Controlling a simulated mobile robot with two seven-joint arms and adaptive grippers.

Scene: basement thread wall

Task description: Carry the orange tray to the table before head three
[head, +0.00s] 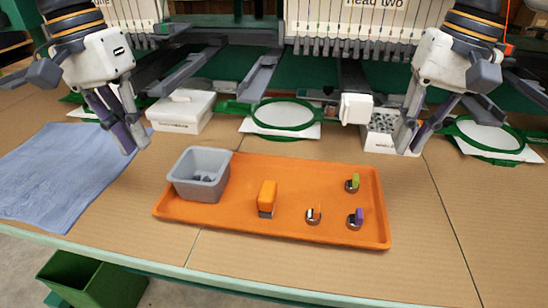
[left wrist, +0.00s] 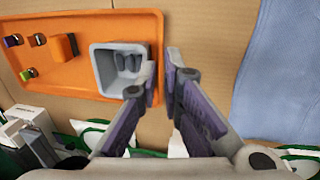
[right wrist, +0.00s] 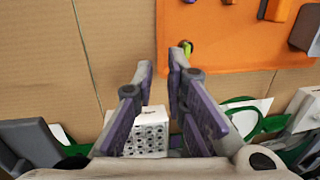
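The orange tray (head: 285,228) lies flat on the cardboard-covered table below the head two sign. It holds a grey bin (head: 201,175) at its left end, an orange-topped block (head: 267,197) near the middle, and several small round pieces with coloured tabs at the right. My left gripper (head: 135,148) is above the table, off the tray's left end, with its fingers apart and nothing between them. It also shows in the left wrist view (left wrist: 168,62). My right gripper (head: 408,150) is above the table by the tray's far right corner, open and empty, also seen in the right wrist view (right wrist: 162,58).
A blue cloth (head: 58,172) lies left of the tray. White boxes (head: 181,111) and (head: 381,137) a perforated white box stand behind it, with green hoops (head: 284,114) under the machine heads. A green bin (head: 93,279) is below the front edge. Bare cardboard lies to the right.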

